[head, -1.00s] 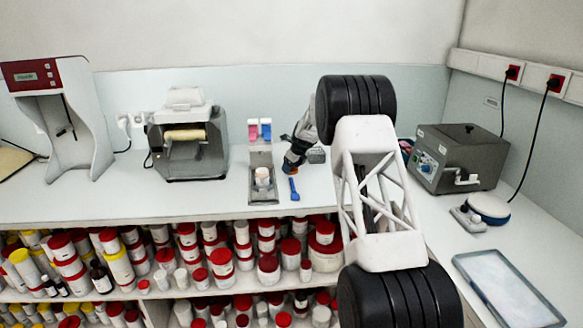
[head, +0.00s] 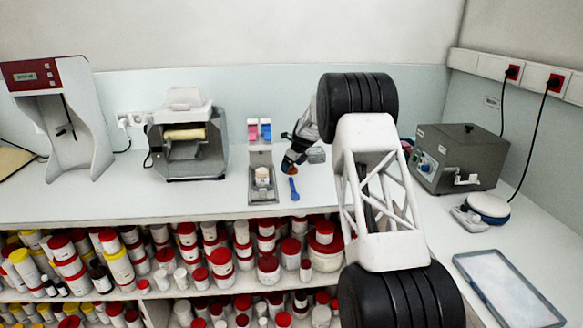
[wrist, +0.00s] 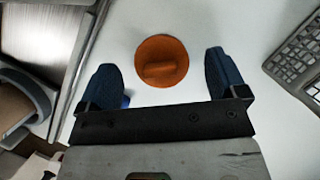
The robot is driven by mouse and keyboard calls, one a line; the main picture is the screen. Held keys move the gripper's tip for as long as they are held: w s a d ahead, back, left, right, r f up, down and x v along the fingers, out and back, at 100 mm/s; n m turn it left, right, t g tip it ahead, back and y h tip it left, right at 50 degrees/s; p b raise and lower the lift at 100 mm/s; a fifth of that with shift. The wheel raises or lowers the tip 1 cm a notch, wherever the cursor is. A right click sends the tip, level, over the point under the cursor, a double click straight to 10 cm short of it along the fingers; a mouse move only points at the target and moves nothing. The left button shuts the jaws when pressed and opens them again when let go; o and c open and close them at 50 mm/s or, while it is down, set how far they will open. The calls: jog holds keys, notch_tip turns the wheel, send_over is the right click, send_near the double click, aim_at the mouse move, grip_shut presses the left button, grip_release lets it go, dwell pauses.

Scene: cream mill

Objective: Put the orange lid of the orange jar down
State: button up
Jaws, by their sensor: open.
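The orange lid (wrist: 161,60) lies flat on the white bench top, with its raised grip bar facing up, in the wrist view. In the head view only a small orange patch of it (head: 289,171) shows below my gripper (head: 292,162). My gripper (wrist: 160,66) is open, with one blue finger on each side of the lid and a visible gap to both. An open jar (head: 262,176), pale in the head view, stands in a grey holder to the left of my gripper. Its colour is hard to tell there.
A blue scoop (head: 293,189) lies just right of the grey holder (head: 256,198). Pink and blue boxes (head: 259,129) stand behind the holder. A grey mill (head: 187,140) stands farther left.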

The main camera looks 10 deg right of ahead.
jog(key=v, duration=1.1)
dwell(0.6)
jog(key=s+r+n+h, duration=0.1)
jog(key=s+r+n, duration=0.4)
jog(key=s, duration=0.8)
jog(key=s+r+n, duration=0.4)
jog(key=s+r, duration=0.3)
jog(key=s, duration=0.6)
jog(key=s+r+n+h, duration=0.1)
jog(key=s+r+n, duration=0.4)
jog(key=s, duration=0.8)
jog(key=s+f+n, duration=0.2)
jog(key=s+n, duration=0.2)
jog(key=s, duration=0.9)
jog(key=s+f+n+h, duration=0.1)
jog(key=s+f+n, duration=0.2)
jog(key=s, duration=1.1)
jog(key=s+d+f+n, duration=0.1)
jog(key=s+n, duration=0.4)
jog(key=s, duration=0.9)
jog(key=shift+f+n+g, duration=0.3)
jog(key=shift+f+n, duration=0.1)
jog(key=shift+f, duration=0.4)
